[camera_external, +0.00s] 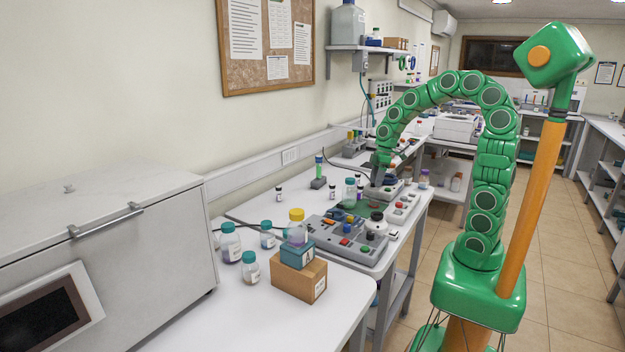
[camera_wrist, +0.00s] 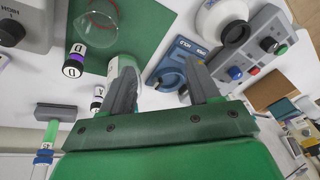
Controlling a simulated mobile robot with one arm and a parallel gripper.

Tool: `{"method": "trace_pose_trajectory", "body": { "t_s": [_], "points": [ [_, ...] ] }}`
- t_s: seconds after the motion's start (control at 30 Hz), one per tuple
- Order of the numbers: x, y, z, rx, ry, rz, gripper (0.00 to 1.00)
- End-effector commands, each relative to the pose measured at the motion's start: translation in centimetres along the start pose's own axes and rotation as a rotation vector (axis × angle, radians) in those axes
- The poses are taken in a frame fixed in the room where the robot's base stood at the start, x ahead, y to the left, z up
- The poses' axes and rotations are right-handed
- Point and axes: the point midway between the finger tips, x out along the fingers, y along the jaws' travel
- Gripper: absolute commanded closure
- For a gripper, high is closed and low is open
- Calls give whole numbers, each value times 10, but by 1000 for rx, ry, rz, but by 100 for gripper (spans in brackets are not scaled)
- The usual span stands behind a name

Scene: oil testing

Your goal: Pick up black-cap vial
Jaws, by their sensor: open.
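Small vials with dark caps stand on the white bench. In the camera_wrist view one vial (camera_wrist: 75,61) with a black-and-white marked top and another vial (camera_wrist: 97,97) are left of my gripper (camera_wrist: 158,64). The camera_external view shows a dark-capped vial (camera_external: 279,193) by the wall and another (camera_external: 360,191) near a clear bottle. My gripper (camera_external: 376,184) points down over the bench equipment. It is open, with nothing between its fingers, and both vials in the wrist view lie outside them. I cannot tell which vial the task names.
A clear bottle (camera_external: 349,193), a blue device (camera_wrist: 178,70), a white round container (camera_wrist: 220,18) and a button panel (camera_wrist: 262,50) crowd the bench around my gripper. A green tube in a block (camera_external: 319,170) stands left. Teal-capped bottles (camera_external: 230,243) stand in front.

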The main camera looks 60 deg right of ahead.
Motion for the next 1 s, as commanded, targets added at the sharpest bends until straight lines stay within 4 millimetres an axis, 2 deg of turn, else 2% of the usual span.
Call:
{"method": "trace_pose_trajectory", "body": {
  "t_s": [0.03, 0.3, 0.5, 0.67, 1.0],
  "points": [
    [5, 16, -2, -18, 14, -1, 39],
    [21, 95, -5, -137, 97, 39, 39],
    [31, 136, 2, -192, 128, 67, 39],
    [34, 148, 4, -210, 136, 78, 39],
    [62, 150, 1, -210, 136, 77, 39]
  ]
}}
